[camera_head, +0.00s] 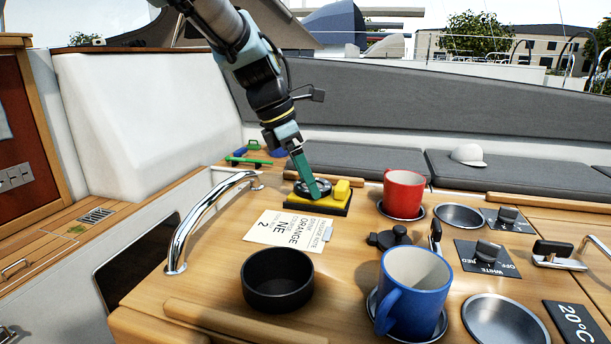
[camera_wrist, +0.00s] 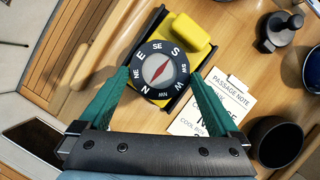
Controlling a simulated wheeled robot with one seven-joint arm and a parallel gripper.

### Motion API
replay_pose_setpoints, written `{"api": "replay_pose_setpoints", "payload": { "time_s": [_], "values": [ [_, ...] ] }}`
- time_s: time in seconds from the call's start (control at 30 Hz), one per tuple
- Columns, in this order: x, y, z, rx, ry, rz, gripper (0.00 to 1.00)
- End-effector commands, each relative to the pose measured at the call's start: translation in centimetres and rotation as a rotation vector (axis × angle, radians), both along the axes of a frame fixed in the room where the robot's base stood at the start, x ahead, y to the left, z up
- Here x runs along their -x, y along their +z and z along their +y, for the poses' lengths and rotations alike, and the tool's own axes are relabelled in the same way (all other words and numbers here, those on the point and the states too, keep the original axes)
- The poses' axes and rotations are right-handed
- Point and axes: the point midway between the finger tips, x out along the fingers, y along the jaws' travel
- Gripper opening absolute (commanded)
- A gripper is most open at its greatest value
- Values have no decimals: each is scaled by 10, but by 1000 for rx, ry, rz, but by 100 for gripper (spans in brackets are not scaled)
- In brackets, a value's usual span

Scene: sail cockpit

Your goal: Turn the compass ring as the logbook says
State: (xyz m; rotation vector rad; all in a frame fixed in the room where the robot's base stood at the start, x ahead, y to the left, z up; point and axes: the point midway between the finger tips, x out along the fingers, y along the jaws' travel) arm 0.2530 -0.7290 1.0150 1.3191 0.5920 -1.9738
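The compass (camera_head: 315,188) sits in a black and yellow holder on the wooden table. In the wrist view its dark ring (camera_wrist: 143,88) carries white letters, with S at upper right, SE at top, NE at left and N at lower left. A red needle lies slanted on its pale dial (camera_wrist: 159,70). My gripper (camera_wrist: 160,72) has one green finger on each side of the ring, both tips close to its edge. I cannot tell whether they press on it.
A red mug (camera_head: 403,191), a blue mug (camera_head: 413,290), a black bowl (camera_head: 277,281) and a small black lidded pot (camera_head: 390,238) stand nearby. A chrome rail (camera_head: 205,215) arches at the left. Switches (camera_head: 487,254) and metal dishes (camera_head: 458,215) are at the right.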

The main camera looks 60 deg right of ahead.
Motion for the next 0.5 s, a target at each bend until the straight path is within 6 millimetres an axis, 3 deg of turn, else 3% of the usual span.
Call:
{"api": "replay_pose_setpoints", "payload": {
  "time_s": [0.07, 0.5],
  "values": [
    [0, 0, 0, 0, 0, 0, 88],
    [0, 0, 0, 0, 0, 0, 38]
  ]
}}
